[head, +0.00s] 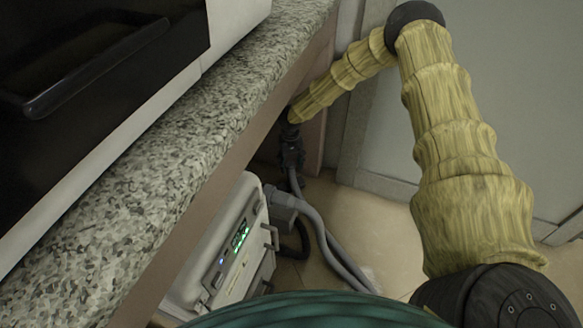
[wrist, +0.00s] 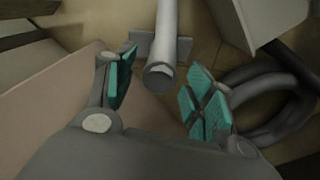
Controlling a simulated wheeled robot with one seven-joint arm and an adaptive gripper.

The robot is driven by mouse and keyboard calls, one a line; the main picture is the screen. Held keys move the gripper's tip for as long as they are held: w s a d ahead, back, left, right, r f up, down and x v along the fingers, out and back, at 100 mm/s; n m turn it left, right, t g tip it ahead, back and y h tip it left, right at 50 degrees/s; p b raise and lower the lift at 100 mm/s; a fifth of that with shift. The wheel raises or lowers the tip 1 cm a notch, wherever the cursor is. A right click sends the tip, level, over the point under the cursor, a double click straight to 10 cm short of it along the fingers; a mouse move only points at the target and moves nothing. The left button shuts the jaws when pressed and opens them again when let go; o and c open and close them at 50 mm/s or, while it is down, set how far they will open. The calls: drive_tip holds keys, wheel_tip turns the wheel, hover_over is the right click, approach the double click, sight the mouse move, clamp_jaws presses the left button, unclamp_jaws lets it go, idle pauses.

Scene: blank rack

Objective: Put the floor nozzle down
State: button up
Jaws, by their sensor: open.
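The floor nozzle (wrist: 160,78) shows in the wrist view as a grey tube with a round end and a flat, wide grey piece across it. Its round end lies in the gap between the teal finger pads of my gripper (wrist: 160,92). The pads stand apart, with visible space on both sides of the tube, so the gripper is open and not clamped on it. In the head view my gripper (head: 292,160) is a dark shape low beside the counter, above the floor. The nozzle cannot be made out clearly there.
A pale machine (head: 232,250) with a lit green display stands on the floor below the counter (head: 150,165). Grey hoses (head: 325,240) run from it along the floor. A dark coiled hose (wrist: 262,132) lies right of my gripper. Grey panels (head: 480,100) stand behind my arm.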

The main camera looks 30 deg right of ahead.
wheel_tip(320, 180, up, 6)
drive_tip(key=shift+p, duration=0.95)
